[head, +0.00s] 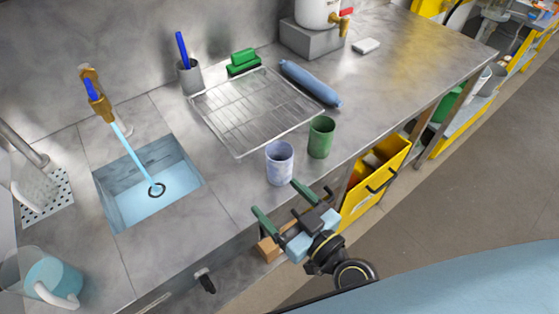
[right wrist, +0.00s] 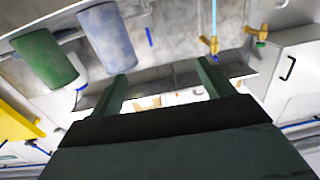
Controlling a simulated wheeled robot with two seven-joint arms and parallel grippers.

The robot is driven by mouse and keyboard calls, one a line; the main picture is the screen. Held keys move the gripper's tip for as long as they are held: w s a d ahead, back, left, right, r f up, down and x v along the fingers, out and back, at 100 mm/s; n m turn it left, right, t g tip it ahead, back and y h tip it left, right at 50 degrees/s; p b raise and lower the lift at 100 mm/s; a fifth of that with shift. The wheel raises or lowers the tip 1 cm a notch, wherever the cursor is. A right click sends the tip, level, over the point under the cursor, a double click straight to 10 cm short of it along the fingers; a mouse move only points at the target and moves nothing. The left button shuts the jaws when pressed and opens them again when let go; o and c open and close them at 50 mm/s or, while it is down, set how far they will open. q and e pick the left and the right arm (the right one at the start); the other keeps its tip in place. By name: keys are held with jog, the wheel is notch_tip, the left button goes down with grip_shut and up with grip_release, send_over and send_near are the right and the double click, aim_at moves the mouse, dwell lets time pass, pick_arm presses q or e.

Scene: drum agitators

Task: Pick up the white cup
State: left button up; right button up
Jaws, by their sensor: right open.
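The white cup (head: 279,163), pale with a bluish mottled look, stands upright near the counter's front edge, left of a green cup (head: 321,137). My right gripper (head: 274,198) is open and empty, just in front of the white cup and apart from it, with its green fingers pointing toward the counter. In the right wrist view the white cup (right wrist: 108,38) is at the upper left, beyond the fingers (right wrist: 165,82), and the green cup (right wrist: 43,60) is left of it. My left gripper is not in view.
A wire drying rack (head: 245,115) lies behind the cups, with a blue roll (head: 310,82) along its right side. A sink (head: 150,185) with running water is to the left. A yellow bin (head: 372,185) stands under the counter. The counter right of the green cup is clear.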

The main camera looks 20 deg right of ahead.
aim_at(286, 167)
jog(key=w+d+m+h, duration=0.1)
jog(key=w, duration=0.1)
jog(key=w+d+f+m+t+h, duration=0.1)
jog(key=w+h, duration=0.1)
jog(key=w, duration=0.1)
jog(key=w+d+m+h, duration=0.1)
jog(key=w+d+h, duration=0.1)
jog(key=w, duration=0.1)
jog(key=shift+w+f, duration=0.25)
jog(key=shift+w+a+r, duration=0.1)
jog(key=shift+w+a, duration=0.05)
jog(key=shift+w, duration=0.75)
jog(key=shift+w+a+r, duration=0.1)
jog(key=shift+w+a, duration=0.1)
jog(key=shift+w, duration=0.75)
jog(key=shift+w+a+r, duration=0.1)
jog(key=shift+w+a, duration=0.05)
jog(key=shift+w, duration=0.75)
jog(key=c, duration=1)
jog(key=shift+r+p, duration=0.1)
jog(key=shift+p, duration=0.2)
jog(key=shift+c, duration=0.2)
